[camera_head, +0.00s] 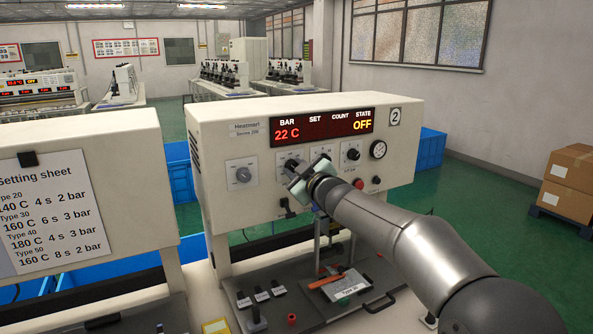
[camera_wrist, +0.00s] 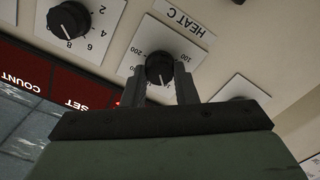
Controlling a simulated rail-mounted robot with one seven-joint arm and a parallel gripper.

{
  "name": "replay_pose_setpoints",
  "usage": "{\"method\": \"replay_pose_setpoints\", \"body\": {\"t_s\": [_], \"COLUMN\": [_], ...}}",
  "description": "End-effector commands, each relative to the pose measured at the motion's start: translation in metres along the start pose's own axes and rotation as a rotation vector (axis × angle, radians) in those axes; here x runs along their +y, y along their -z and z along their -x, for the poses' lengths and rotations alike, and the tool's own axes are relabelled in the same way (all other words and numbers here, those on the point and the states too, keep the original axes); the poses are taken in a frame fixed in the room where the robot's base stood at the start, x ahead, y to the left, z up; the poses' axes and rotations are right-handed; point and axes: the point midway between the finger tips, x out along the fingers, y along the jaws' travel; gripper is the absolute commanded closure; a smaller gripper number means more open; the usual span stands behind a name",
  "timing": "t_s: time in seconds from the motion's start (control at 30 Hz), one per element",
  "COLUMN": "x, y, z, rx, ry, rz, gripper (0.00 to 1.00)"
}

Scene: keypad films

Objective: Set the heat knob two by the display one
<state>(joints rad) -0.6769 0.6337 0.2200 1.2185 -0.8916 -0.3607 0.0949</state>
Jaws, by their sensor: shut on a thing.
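The pointer line faces the lower edge of that view. In the head view my gripper (camera_head: 305,181) is at the front of machine 2 (camera_head: 222,131) and hides much of the knob. The machine's display (camera_head: 321,126) reads 22 C under BAR and OFF under STATE. No display marked one is identifiable.
A setting sheet (camera_head: 50,212) hangs on the left machine, listing types with heat, seconds and bar. Another knob (camera_wrist: 69,20) with scale 2 to 8 sits beside the heat knob. A gauge (camera_head: 378,149) and red button (camera_head: 358,183) are right of my gripper.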

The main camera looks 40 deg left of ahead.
Motion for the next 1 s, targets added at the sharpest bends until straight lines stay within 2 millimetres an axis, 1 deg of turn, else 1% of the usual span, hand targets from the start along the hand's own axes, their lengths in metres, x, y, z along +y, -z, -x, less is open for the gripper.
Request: {"method": "replay_pose_setpoints", "body": {"t_s": [0.03,0.07,0.1,0.4,0.47,0.53,0.67,1.0], "x": [0.0,0.0,0.0,0.0,0.0,0.0,-0.001,0.0], "y": [0.0,0.0,0.0,0.0,-0.001,-0.001,-0.002,-0.002], "z": [0.0,0.0,0.0,0.001,0.004,0.011,0.035,0.119], "rx": [-0.001,-0.001,-0.001,0.0,0.0,0.0,0.0,-0.001], "ry": [0.0,0.0,0.0,0.0,-0.001,-0.001,-0.003,-0.003], "rz": [0.0,0.0,0.0,-0.001,0.0,0.001,0.002,0.002], "gripper": [0.71,0.63,0.52,0.52,0.52,0.52,0.52,0.52]}}
